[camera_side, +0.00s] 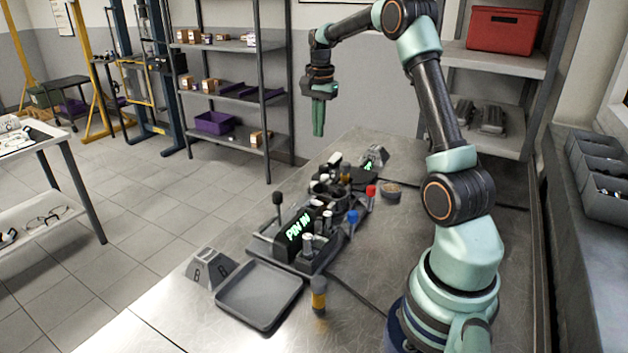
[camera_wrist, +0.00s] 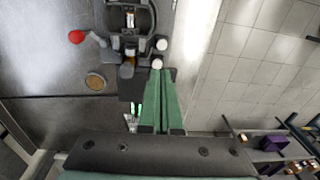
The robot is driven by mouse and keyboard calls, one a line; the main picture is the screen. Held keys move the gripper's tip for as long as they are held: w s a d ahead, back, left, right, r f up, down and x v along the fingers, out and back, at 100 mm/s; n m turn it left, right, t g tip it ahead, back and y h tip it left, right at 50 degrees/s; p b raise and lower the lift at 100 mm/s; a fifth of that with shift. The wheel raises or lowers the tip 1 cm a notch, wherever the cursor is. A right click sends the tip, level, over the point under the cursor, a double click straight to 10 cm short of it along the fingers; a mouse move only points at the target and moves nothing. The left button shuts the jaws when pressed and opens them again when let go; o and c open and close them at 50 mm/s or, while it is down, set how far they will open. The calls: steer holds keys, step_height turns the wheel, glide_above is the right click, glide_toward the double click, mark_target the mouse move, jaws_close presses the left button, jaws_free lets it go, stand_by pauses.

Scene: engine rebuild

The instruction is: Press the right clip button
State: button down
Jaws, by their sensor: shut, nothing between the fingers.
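A dark fixture (camera_side: 283,248) with a green lit display reading "PIN IN" stands on the metal bench. Its far part shows in the wrist view (camera_wrist: 129,48), with two pale round caps, one (camera_wrist: 161,44) a little beyond the other (camera_wrist: 157,63). I cannot tell whether either cap is the right clip button. My gripper (camera_side: 319,134) hangs fingers down, clear above the bench's far end in the side view. Its green fingers (camera_wrist: 160,73) are together and empty. In the wrist view the tips overlap the nearer cap's edge; contact cannot be told there.
An empty grey tray (camera_side: 249,317) and a grey block (camera_side: 209,270) lie at the near end. A black-knobbed lever (camera_side: 278,207) rises from the fixture.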

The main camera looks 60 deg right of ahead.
mark_target(315, 183)
steer(key=shift+d+f, duration=0.15)
steer(key=shift+d, duration=0.15)
steer(key=shift+f, duration=0.15)
steer(key=f, duration=0.9)
steer(key=w+f, duration=0.1)
steer(key=f, duration=0.3)
steer(key=shift+a+f, duration=0.1)
steer(key=shift+f, duration=0.25)
steer(key=shift+s+a+f, duration=0.1)
steer(key=shift+s+f, duration=0.05)
steer(key=shift+f, duration=1)
steer(key=shift+r, duration=0.1)
step_height(315, 183, up, 15)
steer(key=shift+s+d, duration=0.15)
steer(key=shift+d, duration=0.15)
